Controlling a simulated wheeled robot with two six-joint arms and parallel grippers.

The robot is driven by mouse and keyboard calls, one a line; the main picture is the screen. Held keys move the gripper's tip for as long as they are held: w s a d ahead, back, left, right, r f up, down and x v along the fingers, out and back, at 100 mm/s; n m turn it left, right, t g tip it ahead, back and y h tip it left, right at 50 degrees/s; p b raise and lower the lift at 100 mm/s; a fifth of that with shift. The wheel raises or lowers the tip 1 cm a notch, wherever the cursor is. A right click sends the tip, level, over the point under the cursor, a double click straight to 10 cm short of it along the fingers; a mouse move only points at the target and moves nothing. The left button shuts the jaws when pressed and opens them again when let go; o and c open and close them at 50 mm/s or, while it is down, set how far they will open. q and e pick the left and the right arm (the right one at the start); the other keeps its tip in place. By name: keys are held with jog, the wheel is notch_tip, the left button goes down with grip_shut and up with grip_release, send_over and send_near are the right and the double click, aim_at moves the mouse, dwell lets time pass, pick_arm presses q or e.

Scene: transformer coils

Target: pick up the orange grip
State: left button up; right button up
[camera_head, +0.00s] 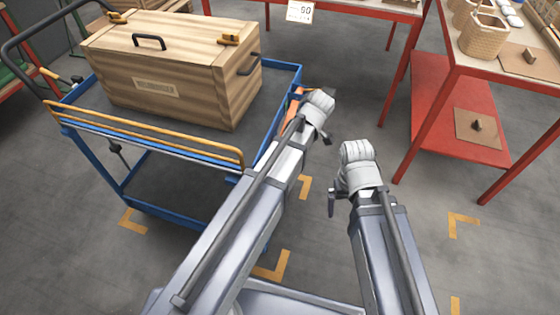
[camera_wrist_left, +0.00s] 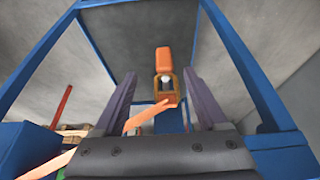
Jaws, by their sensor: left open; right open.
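The orange grip (camera_wrist_left: 164,60) shows in the left wrist view, ahead of and between the fingers of my left gripper (camera_wrist_left: 161,78). It is an upright orange block above a brownish-yellow frame with a pale round spot. The fingers are spread and apart from it. In the head view, an orange piece (camera_head: 293,103) shows beside the blue cart's right edge, partly behind my left wrist; I cannot tell whether it is the grip or the strap. My left fingers are mostly hidden there. My right gripper (camera_head: 334,200) is open and empty over the floor.
An orange strap (camera_wrist_left: 147,115) crosses low between my left fingers. The blue cart (camera_head: 180,205) carries a wooden crate (camera_head: 180,70). Red-framed tables (camera_head: 440,95) stand at the right, holding baskets (camera_head: 484,36). The floor between cart and right table is clear.

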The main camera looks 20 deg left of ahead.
pick_arm(q)
jog(key=shift+s+b+x, duration=0.15)
jog(key=shift+b+x, duration=1)
jog(key=shift+s+b+x, duration=0.2)
jog(key=shift+b+x, duration=0.95)
jog(key=shift+x, duration=0.05)
jog(key=shift+f, duration=0.2)
grip_shut()
